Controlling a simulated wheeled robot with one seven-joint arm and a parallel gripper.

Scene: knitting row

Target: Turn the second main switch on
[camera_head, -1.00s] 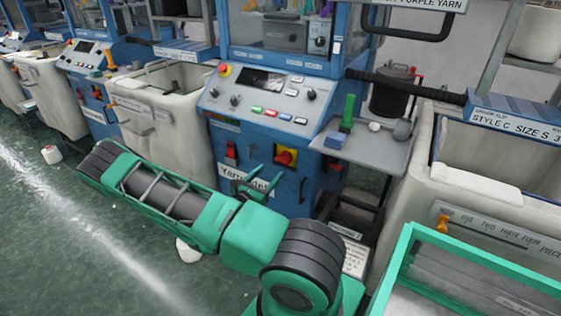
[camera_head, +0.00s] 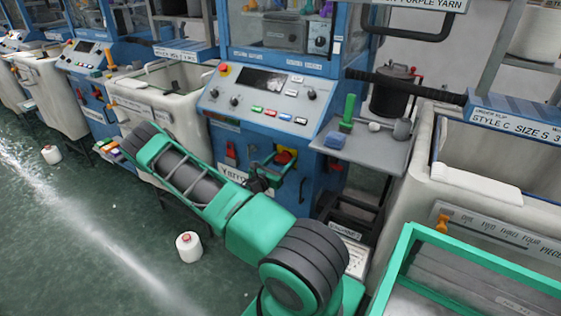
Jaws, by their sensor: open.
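The nearest blue machine has a red rotary main switch on a yellow plate (camera_head: 287,154) on its front, below the control panel. My gripper (camera_head: 276,166) is open in front of this switch, its green finger parts overlapping the switch's lower left in the picture. I cannot tell whether it touches the switch. The gripper and my arm partly cover the switch and the machine's lower label. The switch's handle angle is hard to read. A machine further left also shows a small red switch (camera_head: 97,92), too small to read.
A red lever-like part (camera_head: 231,152) sits left of the switch. A grey side shelf (camera_head: 372,150) with small items juts out at right. Cream bins (camera_head: 175,110) stand between machines. A white cone (camera_head: 189,246) stands on the open green floor. A green-framed box (camera_head: 400,262) is at front right.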

